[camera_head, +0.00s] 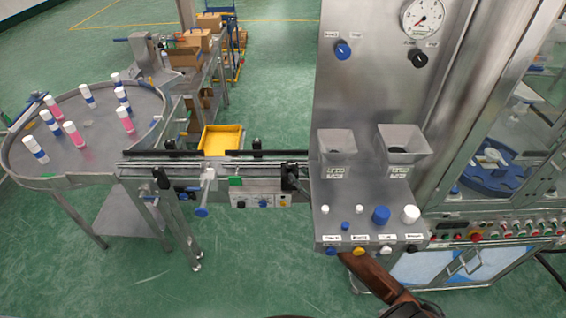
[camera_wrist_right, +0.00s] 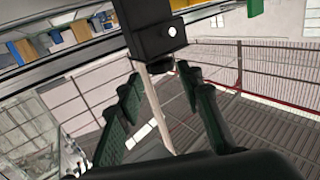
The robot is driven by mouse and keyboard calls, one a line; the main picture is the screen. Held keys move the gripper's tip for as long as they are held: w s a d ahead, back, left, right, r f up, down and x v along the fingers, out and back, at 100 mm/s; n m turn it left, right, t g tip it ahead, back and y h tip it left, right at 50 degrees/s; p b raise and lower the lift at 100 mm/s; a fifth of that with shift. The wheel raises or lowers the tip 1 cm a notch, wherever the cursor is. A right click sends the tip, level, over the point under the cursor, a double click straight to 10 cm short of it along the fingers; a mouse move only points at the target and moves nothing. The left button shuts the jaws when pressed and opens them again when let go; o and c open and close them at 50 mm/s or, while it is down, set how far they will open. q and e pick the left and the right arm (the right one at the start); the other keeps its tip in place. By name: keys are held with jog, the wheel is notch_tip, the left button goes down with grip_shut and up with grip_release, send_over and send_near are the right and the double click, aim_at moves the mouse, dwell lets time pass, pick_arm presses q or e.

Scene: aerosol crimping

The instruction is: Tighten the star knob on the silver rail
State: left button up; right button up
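The silver rail (camera_head: 220,164) runs along the conveyor from the round table to the machine panel. In the right wrist view it crosses the top (camera_wrist_right: 80,62). A black block (camera_wrist_right: 155,30) with a pale round spot hangs at the rail, with a small dark knob-like part (camera_wrist_right: 184,68) under it; I cannot tell whether this is the star knob. My right gripper (camera_wrist_right: 160,84) is open below the block, its fingers on either side of a pale post. In the head view, dark parts beside the panel (camera_head: 292,179) seem to be this gripper. My left gripper is out of view.
The machine panel's shelf (camera_head: 370,228) hides part of my right arm. A blue-ended handle (camera_head: 202,211) and a control box (camera_head: 262,201) sit below the rail. A yellow bin (camera_head: 221,138) is behind it. The round table (camera_head: 88,150) holds several cans.

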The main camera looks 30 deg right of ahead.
jog(key=shift+w+r, duration=0.25)
jog(key=w, duration=1.1)
jog(key=shift+w+a, duration=0.25)
jog(key=shift+f, duration=0.15)
grip_shut()
